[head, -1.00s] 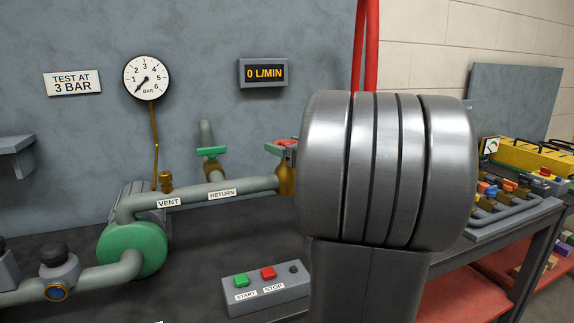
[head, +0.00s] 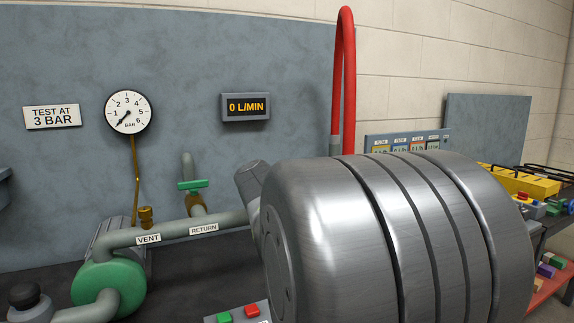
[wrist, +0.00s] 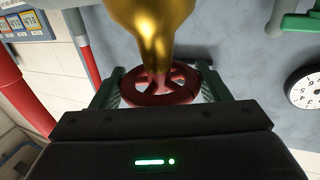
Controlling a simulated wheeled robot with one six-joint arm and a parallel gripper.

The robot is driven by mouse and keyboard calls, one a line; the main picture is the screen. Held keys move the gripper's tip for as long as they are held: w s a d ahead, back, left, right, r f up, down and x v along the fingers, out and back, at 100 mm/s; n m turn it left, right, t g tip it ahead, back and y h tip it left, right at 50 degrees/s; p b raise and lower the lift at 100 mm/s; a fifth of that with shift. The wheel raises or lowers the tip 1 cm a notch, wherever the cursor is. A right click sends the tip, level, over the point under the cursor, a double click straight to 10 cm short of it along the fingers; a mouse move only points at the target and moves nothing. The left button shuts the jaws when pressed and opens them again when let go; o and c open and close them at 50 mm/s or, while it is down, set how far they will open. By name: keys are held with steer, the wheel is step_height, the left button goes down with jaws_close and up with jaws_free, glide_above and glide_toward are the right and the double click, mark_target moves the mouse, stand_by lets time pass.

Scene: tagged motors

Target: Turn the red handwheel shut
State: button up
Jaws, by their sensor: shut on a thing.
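The red handwheel (wrist: 160,97) shows in the wrist view below a brass valve body (wrist: 155,30). It has spokes and a round rim. My gripper (wrist: 162,80) has its green-padded fingers on the left and right sides of the wheel, and is shut on its rim. In the head view, my large grey arm link hides the handwheel, the brass valve and the gripper.
In the head view, a gauge (head: 128,111) has its needle at the low end. A display (head: 246,107) reads 0 L/MIN. A green-handled valve (head: 193,185) stands on the return pipe. Green and red buttons (head: 238,314) are low in front. A red hose (head: 344,70) rises behind my arm.

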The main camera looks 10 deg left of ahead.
steer(key=m+h+p, duration=0.1)
steer(key=p, duration=0.1)
steer(key=m+h+p, duration=0.1)
steer(key=h+p, duration=0.1)
steer(key=m+h+p, duration=0.1)
steer(key=p, duration=0.2)
steer(key=shift+a+r+t+h, duration=0.1)
steer(key=shift+r+t+h, duration=0.15)
steer(key=shift+t+h, duration=0.05)
steer(key=m+h+p, duration=0.1)
steer(key=h+p, duration=0.1)
steer(key=p, duration=0.1)
steer(key=shift+f+m+h, duration=0.15)
steer(key=shift+m+h, duration=0.15)
steer(key=shift+m, duration=0.1)
steer(key=shift+f+m+h+p, duration=0.2)
steer(key=shift+m+h+p, duration=0.1)
steer(key=shift+h, duration=0.3)
steer(key=o, duration=1)
steer(key=v, duration=1.3)
steer(key=shift+s+r, duration=0.25)
steer(key=shift+s, duration=0.15)
